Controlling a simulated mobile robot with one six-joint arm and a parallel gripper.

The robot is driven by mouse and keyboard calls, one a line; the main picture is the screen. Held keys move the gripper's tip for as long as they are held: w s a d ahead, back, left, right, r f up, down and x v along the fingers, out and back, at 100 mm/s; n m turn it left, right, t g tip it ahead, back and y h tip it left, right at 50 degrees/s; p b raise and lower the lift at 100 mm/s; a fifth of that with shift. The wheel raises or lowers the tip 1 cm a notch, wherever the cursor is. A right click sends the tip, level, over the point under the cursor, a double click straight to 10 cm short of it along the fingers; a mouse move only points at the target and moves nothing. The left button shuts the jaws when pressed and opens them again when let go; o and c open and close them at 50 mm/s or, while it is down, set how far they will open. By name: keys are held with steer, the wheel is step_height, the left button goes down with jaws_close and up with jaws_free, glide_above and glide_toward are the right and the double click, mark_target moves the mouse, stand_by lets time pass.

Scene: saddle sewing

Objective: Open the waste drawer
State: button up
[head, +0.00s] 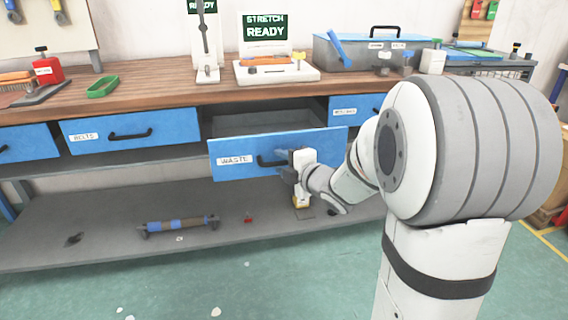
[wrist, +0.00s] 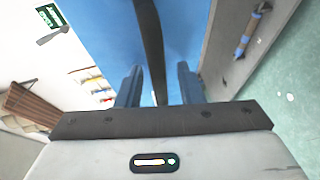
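The blue waste drawer (head: 232,146), labelled WASTE, stands pulled out from the bench, and its grey inside shows behind the front. Its black handle (head: 265,162) is partly hidden by my gripper (head: 285,172), which is at the handle's right end. In the wrist view, the blue drawer front (wrist: 187,35) fills the middle. The dark handle (wrist: 150,45) runs between the two fingers of my gripper (wrist: 159,78). The fingers are apart, with a visible gap between the handle and the right finger.
The belts drawer (head: 110,131) to the left and another blue drawer (head: 352,108) to the right are closed. The lower shelf (head: 110,222) holds a blue-and-brown roller tool (head: 180,224) and small items. Green floor (head: 260,290) lies open in front.

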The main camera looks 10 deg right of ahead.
steer(key=p+v, duration=0.2)
steer(key=v, duration=0.5)
steer(key=shift+s+d, duration=0.15)
steer(key=shift+s, duration=0.2)
steer(key=shift+r, duration=0.1)
